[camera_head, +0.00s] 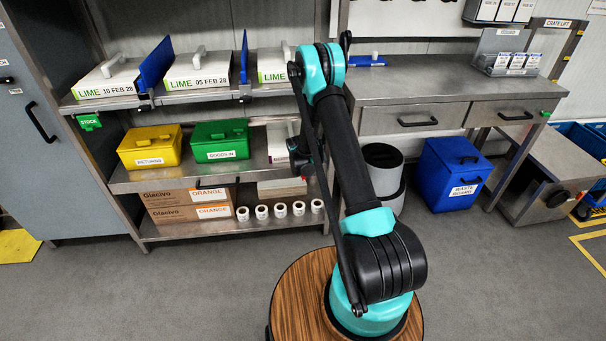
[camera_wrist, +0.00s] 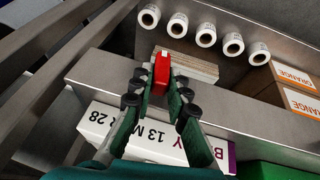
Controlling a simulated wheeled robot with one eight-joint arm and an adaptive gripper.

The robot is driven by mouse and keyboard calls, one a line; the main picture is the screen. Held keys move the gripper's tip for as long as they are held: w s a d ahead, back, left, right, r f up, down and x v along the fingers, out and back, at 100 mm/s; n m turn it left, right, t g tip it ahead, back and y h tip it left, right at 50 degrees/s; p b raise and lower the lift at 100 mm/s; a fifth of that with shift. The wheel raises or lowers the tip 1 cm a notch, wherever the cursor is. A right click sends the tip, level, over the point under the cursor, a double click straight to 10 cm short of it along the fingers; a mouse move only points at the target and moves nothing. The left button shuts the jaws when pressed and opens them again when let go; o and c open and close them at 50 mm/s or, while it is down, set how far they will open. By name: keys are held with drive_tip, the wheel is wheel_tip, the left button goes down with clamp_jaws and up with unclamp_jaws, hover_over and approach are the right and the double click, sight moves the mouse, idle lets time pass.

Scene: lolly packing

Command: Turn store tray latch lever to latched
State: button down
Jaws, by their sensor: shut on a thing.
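In the wrist view a small red block (camera_wrist: 161,72) sits between the fingertips of my gripper (camera_wrist: 162,80). My gripper is shut on it, with the dark green fingers on either side. It looks like the grip of the latch lever, but its pivot and any latched or unlatched mark are hidden. The block is at the front edge of a metal shelf (camera_wrist: 240,115). In the head view my gripper is in front of the middle shelf, largely hidden among dark arm parts, and the red block cannot be made out.
White rolls (camera_wrist: 205,35) and ORANGE cartons (camera_head: 185,205) stand on the lower shelf. A yellow bin (camera_head: 150,147) and a green bin (camera_head: 220,141) stand left of my arm. The floor in front is clear.

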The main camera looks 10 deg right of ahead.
drive_tip(key=n+h, duration=0.1)
drive_tip(key=h, duration=0.2)
drive_tip(key=a+h, duration=0.1)
drive_tip(key=h, duration=0.3)
drive_tip(key=f+n+t+h, duration=0.1)
drive_tip(key=h, duration=0.3)
drive_tip(key=shift+a+f+n, duration=0.1)
drive_tip(key=shift+a+n, duration=0.2)
idle(0.4)
drive_tip(key=c, duration=1.5)
unclamp_jaws()
drive_tip(key=v, duration=1.2)
drive_tip(key=shift+f, duration=0.1)
